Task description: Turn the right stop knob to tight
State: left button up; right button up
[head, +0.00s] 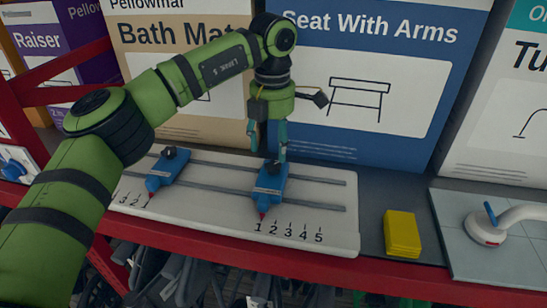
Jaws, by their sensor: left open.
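The right stop (270,186) is a blue slider on the two rails of a pale board (335,240). Its red pointer is near the 1 of the 1-to-5 scale. My left gripper (275,154) is directly above it, fingers pointing down and open. The fingertips are at the top of the right stop, where its dark knob is mostly hidden, so I cannot tell its setting or whether the fingers touch it. The left stop (166,170) is a similar blue slider with a black knob (169,153) on top. My right gripper is not in view.
The board lies on a grey shelf with a red front edge (300,268). A yellow block (402,234) stands to its right, then a grey panel with a white handled device (500,221). Large boxes, including a blue Seat With Arms box (380,90), stand close behind.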

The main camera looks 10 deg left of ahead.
aim_at(273, 165)
pick_arm(q)
notch_tip(273, 165, down, 4)
jog(key=shift+w+r+p, duration=0.1)
jog(key=shift+p, duration=0.6)
jog(key=shift+f, duration=0.6)
jog(key=c, duration=1.1)
